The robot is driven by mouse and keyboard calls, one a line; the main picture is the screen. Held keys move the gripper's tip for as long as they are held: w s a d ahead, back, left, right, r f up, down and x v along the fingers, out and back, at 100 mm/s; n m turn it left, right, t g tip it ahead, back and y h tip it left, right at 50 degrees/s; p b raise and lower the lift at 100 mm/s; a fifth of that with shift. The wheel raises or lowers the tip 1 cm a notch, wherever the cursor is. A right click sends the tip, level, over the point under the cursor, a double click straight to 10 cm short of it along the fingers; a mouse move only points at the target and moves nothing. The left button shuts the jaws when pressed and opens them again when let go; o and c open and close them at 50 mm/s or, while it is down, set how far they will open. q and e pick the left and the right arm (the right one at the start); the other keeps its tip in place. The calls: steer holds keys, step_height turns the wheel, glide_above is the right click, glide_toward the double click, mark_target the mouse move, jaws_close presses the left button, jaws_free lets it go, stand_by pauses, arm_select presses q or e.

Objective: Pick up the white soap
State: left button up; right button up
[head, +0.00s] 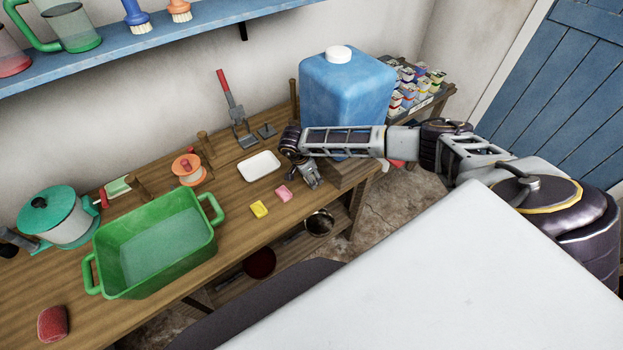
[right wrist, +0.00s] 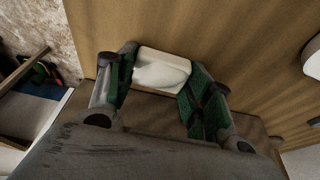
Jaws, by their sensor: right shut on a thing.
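The white soap (right wrist: 162,70) is a pale block between the two fingers of my right gripper (right wrist: 158,88) in the right wrist view, with wooden tabletop behind it. My right gripper is shut on it. In the head view my right gripper (head: 312,181) points down over the right part of the wooden bench, beside a pink soap. The white soap cannot be made out there, hidden by the gripper. My left gripper is not in view.
A pink soap (head: 283,193) and a yellow soap (head: 259,209) lie left of the gripper. A white tray (head: 259,166) is behind them. A green basin (head: 155,240) stands further left; a blue water container (head: 345,90) stands close behind my right arm.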

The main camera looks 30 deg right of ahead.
step_height(320, 180, up, 9)
steer(key=shift+r+b, duration=0.1)
steer(key=shift+b, duration=0.7)
steer(key=shift+r, duration=0.4)
steer(key=shift+a, duration=0.1)
